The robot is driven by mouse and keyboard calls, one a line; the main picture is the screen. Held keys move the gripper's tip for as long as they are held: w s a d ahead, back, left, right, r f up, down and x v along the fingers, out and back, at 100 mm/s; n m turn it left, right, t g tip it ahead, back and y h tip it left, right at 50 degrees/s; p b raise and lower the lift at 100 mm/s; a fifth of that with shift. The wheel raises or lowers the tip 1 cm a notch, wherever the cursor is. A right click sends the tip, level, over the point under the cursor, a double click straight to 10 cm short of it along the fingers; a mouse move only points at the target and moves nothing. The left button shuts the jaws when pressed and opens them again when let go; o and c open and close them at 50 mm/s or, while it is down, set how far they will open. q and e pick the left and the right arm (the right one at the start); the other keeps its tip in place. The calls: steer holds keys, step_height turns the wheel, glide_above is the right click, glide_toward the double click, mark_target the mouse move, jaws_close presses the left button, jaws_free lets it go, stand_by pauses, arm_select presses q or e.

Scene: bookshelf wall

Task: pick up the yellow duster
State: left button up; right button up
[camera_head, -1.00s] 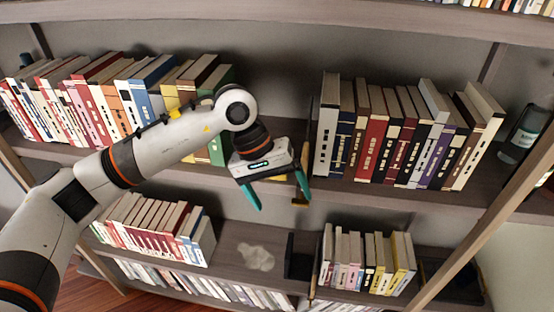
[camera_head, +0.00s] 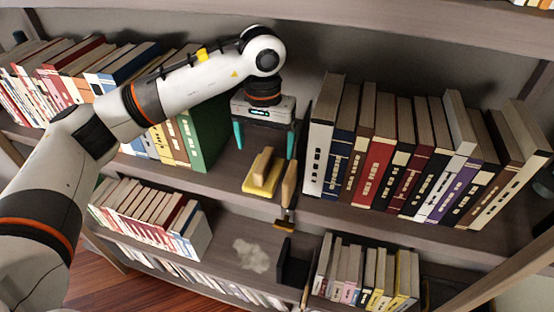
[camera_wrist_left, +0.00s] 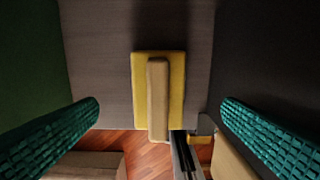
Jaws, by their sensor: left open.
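The yellow duster (camera_head: 262,178) lies on the upper shelf (camera_head: 226,180), close to its front edge, in the gap between two rows of books. It has a flat yellow base and a tan handle bar on top. In the left wrist view the duster (camera_wrist_left: 175,90) sits near the middle, between the two fingers and farther off than they are. My left gripper (camera_head: 265,150) is open and empty, with teal fingers pointing down above and behind the duster. Its fingers also show at both sides of the left wrist view (camera_wrist_left: 160,125). My right gripper does not show.
A green book (camera_head: 205,130) ends the left row. A white book (camera_head: 322,140) starts the right row. A tan-handled tool (camera_head: 289,186) stands at the shelf edge just right of the duster. A lower shelf (camera_head: 225,225) holds more books and a pale patch.

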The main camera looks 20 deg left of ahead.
mark_target(264, 159)
arm_select(q)
steer(key=shift+f, duration=0.35)
steer(key=shift+s+a+f+p, duration=0.1)
steer(key=shift+s+f+p, duration=0.1)
steer(key=shift+f+p, duration=0.35)
steer(key=shift+s+a+f+p, duration=0.1)
steer(key=shift+s+f+p, duration=0.1)
steer(key=shift+f+p, duration=0.3)
step_height(264, 159, down, 4)
steer(key=shift+w+r+p, duration=0.1)
steer(key=shift+r+p, duration=0.1)
steer(key=shift+p, duration=0.95)
steer(key=shift+d+f, duration=0.1)
steer(key=shift+f, duration=0.4)
steer(key=c, duration=1.1)
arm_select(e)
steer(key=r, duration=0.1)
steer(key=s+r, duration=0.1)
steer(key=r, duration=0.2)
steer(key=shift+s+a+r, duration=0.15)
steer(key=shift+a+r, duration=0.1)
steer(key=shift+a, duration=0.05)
